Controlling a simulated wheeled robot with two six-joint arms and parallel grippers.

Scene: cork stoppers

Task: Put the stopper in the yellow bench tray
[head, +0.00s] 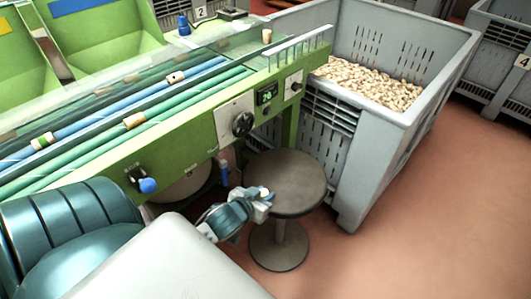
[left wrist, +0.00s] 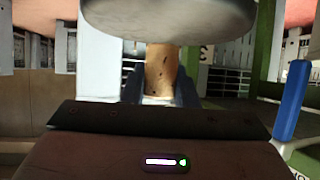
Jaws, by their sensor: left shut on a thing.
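My left gripper (head: 266,197) is in front of the round stool in the head view. It is shut on a cork stopper (left wrist: 160,72), which shows brown with dark specks between the two fingers in the left wrist view. In the head view only a small pale bit shows at the jaws. At the upper left, a green sloped tray (head: 25,75) bears a yellow label (head: 17,24); a neighbouring green tray (head: 105,35) bears a blue label. No wholly yellow tray is in view. My right gripper is not in view.
A green bench (head: 190,140) with belts carries several stoppers. A round stool (head: 288,180) stands before it. A grey crate (head: 372,150) of stoppers is at right. A pale rounded thing (left wrist: 170,18) hangs over the stopper in the wrist view. Floor at lower right is clear.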

